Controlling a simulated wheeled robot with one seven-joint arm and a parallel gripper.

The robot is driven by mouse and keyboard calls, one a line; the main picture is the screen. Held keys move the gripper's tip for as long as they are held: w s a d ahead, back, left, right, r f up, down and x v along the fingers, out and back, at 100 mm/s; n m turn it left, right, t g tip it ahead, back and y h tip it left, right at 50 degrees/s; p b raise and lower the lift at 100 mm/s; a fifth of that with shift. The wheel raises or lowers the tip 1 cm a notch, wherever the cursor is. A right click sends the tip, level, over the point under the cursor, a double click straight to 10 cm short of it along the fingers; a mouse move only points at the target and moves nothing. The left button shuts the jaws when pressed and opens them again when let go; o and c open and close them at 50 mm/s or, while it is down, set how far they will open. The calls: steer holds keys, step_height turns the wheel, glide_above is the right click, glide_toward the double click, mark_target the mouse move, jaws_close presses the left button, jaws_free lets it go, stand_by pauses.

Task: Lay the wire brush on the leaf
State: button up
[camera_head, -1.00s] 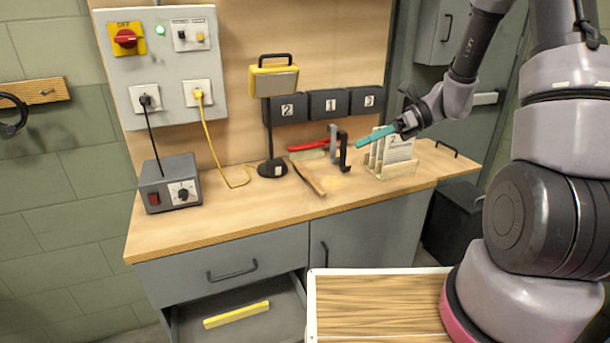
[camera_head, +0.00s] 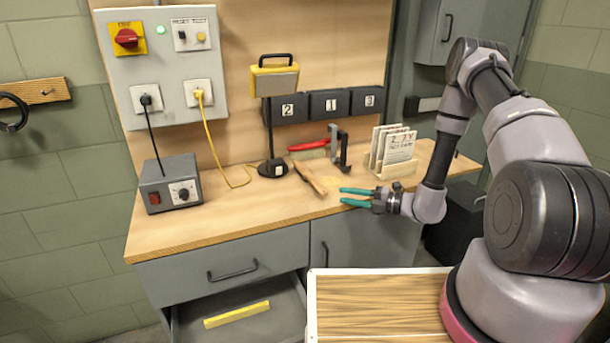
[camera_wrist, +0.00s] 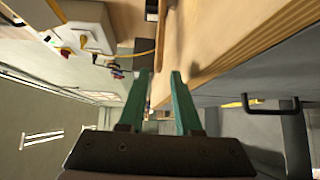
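A wooden-handled tool (camera_head: 311,179) lies slantwise on the workbench top, near its front middle; it looks like the wire brush, but its bristles are not clear. My gripper (camera_head: 341,196) has two teal fingers, spread apart and empty, pointing left at the bench's front edge, just right of the wooden handle's near end. The fingers also show apart in the wrist view (camera_wrist: 156,72), with nothing between them. A wood-grained board (camera_head: 380,305) with a white rim is at the bottom of the head view; I cannot tell whether it is the leaf.
A card rack (camera_head: 394,170) is to the right, a grey power box (camera_head: 170,184) to the left. An open drawer (camera_head: 290,312) juts out below.

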mark_target(327, 201)
steer(key=shift+x, duration=3.55)
steer(key=shift+r, duration=0.1)
jaws_close()
